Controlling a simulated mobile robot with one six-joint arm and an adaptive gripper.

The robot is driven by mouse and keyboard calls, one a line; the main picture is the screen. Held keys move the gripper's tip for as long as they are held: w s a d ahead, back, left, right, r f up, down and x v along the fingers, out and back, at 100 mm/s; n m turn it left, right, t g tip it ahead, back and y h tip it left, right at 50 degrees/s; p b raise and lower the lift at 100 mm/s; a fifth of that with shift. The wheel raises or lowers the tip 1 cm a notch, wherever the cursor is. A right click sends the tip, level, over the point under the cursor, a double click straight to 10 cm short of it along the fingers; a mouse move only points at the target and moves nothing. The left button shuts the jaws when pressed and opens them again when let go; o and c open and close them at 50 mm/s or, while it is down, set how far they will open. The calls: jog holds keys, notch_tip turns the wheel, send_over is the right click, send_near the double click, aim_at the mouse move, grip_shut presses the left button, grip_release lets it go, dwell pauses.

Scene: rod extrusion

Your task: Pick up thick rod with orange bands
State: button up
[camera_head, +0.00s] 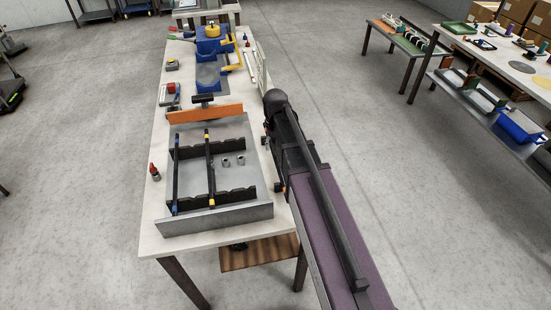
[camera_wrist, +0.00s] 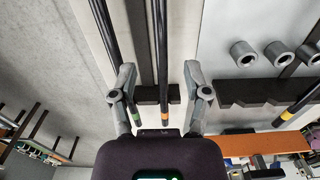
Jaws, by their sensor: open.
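In the wrist view a dark rod with an orange band (camera_wrist: 164,91) runs lengthwise between the two fingers of my gripper (camera_wrist: 160,78). The fingers are open, one on each side, and do not close on the rod. A dark rod with a green band (camera_wrist: 107,30) lies to its left, close to the left finger. A dark notched holder (camera_wrist: 145,95) is by the rods between the fingers. In the head view my arm hides these rods and my fingertips.
An orange board (camera_head: 205,114) stands behind. A red bottle (camera_head: 154,171) is left.

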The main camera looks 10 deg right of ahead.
aim_at(275, 156)
jog(key=shift+a+f+b, duration=0.1)
jog(key=shift+f+b, duration=2.3)
jog(key=shift+f, duration=0.15)
grip_shut()
